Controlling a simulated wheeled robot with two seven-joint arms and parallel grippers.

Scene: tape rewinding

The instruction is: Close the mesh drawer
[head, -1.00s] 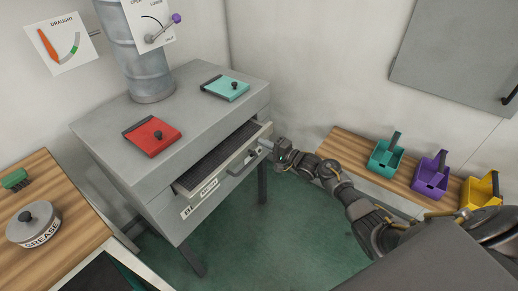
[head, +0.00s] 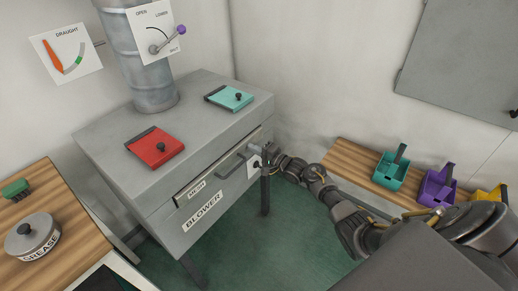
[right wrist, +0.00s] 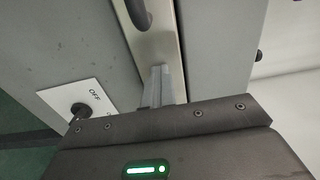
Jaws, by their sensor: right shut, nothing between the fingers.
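The mesh drawer (head: 220,174) is in the upper front of the grey cabinet (head: 118,172). Its pale front has a MESH label and a dark bar handle (head: 233,164). The front lies at or very near the cabinet face, and no mesh inside shows; I cannot tell whether it is fully flush. My right gripper (head: 254,148) is shut and empty at the right end of the drawer front, beside the handle. In the right wrist view its fingertips (right wrist: 159,72) are against or just before the pale front (right wrist: 158,48). My left gripper is not in view.
A BLOWER label (head: 203,211) and an OFF switch (head: 254,164) are below the drawer. Red (head: 155,147) and teal (head: 230,97) lids lie on the cabinet top. A wooden bench (head: 345,158) with coloured scoops stands right. A grease tin (head: 32,236) is on the left table.

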